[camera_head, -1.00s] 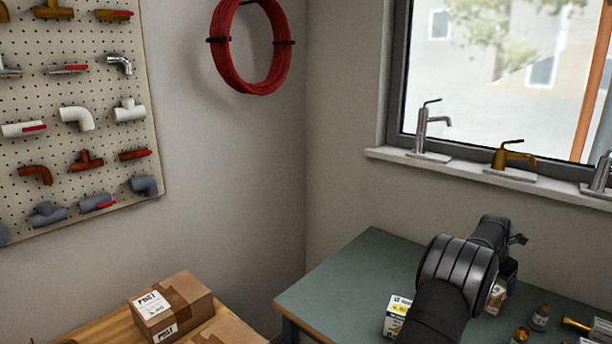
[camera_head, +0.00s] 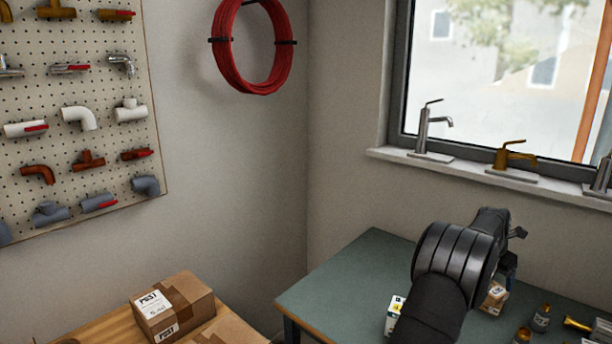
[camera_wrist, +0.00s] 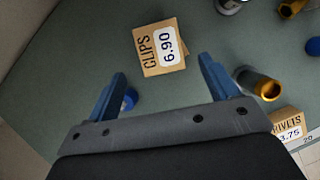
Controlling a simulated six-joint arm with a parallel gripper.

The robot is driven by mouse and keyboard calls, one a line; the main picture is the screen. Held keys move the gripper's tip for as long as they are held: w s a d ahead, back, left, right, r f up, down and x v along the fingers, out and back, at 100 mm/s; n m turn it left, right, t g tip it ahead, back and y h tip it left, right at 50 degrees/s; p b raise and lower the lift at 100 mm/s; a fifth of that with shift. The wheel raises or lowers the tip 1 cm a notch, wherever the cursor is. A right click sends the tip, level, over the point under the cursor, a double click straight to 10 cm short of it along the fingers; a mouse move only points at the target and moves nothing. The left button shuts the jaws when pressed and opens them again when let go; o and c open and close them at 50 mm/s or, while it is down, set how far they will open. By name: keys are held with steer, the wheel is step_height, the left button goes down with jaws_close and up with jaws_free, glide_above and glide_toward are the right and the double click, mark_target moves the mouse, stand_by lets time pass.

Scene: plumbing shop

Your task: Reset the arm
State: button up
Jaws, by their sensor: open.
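My gripper (camera_wrist: 163,88) is open in the wrist view, with its two blue fingers apart and nothing between them. It is above the green table (camera_head: 340,270). A small box marked CLIPS 6.90 (camera_wrist: 160,47) lies on the table ahead of the fingertips, apart from them. In the head view my arm reaches over the table at the lower right, and the fingers are mostly hidden behind my wrist.
A brass-coloured fitting (camera_wrist: 265,88) and a RIVETS box (camera_wrist: 288,124) are right of my gripper. A blue round thing (camera_wrist: 130,99) is by the left finger. Taps, including a chrome one (camera_head: 430,130), stand on the windowsill. Cardboard boxes (camera_head: 180,305) are at lower left. The table's left part is clear.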

mark_target(493, 289)
steer(key=w+v, duration=0.1)
steer(key=v, duration=0.4)
steer(key=x, duration=0.7)
steer(key=s+x, duration=0.1)
steer(key=x, duration=0.3)
steer(key=shift+d+f, duration=0.15)
steer(key=shift+f, duration=0.3)
step_height(493, 289, up, 4)
steer(key=shift+w+r, duration=0.1)
steer(key=shift+r, duration=0.1)
steer(key=s+d+r, duration=0.2)
steer(key=s+r, duration=0.4)
steer(key=s, duration=0.6)
steer(key=s+a+f+m+g, duration=0.1)
steer(key=a+f+m+g, duration=0.1)
steer(key=a+m, duration=0.4)
steer(key=s+a+f+m+g+y, duration=0.1)
steer(key=s+a+f+m+g, duration=0.1)
steer(key=a+m, duration=0.5)
steer(key=shift+a+f+m+g, duration=0.3)
steer(key=shift+a+g, duration=0.3)
steer(key=shift+a, duration=0.25)
steer(key=shift+s, duration=0.1)
